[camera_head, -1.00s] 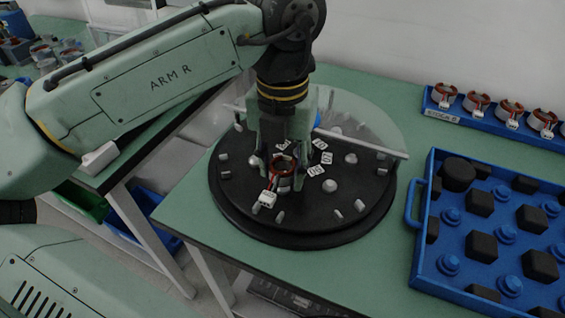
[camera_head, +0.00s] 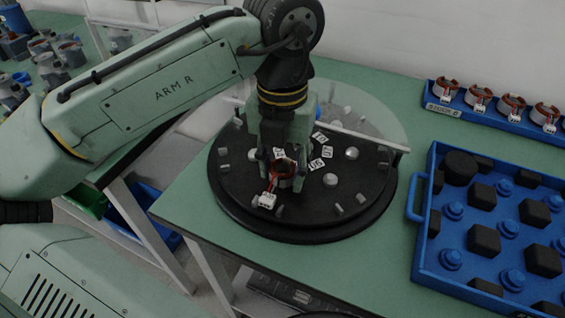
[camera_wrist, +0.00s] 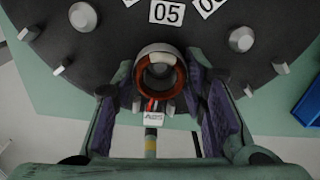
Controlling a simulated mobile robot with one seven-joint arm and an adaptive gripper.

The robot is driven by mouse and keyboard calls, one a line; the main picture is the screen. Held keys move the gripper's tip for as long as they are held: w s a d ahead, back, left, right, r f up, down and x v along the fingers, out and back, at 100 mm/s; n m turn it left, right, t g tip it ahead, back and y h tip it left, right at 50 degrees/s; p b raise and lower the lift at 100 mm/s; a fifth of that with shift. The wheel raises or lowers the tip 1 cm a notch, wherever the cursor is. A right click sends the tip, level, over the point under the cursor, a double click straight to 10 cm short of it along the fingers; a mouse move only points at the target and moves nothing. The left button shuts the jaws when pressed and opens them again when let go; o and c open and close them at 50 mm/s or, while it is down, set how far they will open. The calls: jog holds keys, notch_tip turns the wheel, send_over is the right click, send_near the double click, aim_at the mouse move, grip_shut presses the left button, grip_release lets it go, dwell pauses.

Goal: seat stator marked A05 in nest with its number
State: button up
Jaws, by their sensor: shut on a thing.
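The stator (camera_wrist: 141,83), a copper-red ring with a pale rim, is between the fingers of my gripper (camera_wrist: 160,88) in the wrist view. Its white tag below reads A05. In the head view the same stator (camera_head: 283,168) is under my gripper (camera_head: 283,158), over the black round plate (camera_head: 290,222). A plate label reading 05 (camera_wrist: 167,12) lies just beyond the stator in the wrist view. The nest under the stator is mostly hidden; I cannot tell whether the stator touches it.
Metal posts (camera_head: 330,179) and other white labels (camera_head: 317,164) are spread over the plate. A clear sheet (camera_head: 375,122) stands over its back. A blue tray of black and blue parts (camera_head: 416,258) is at right. A blue rack of stators (camera_head: 470,112) lies behind it.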

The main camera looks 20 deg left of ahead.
jog(key=shift+f, duration=0.35)
dwell(0.4)
jog(key=o, duration=1.3)
notch_tip(320, 180, up, 12)
jog(key=shift+r, duration=0.1)
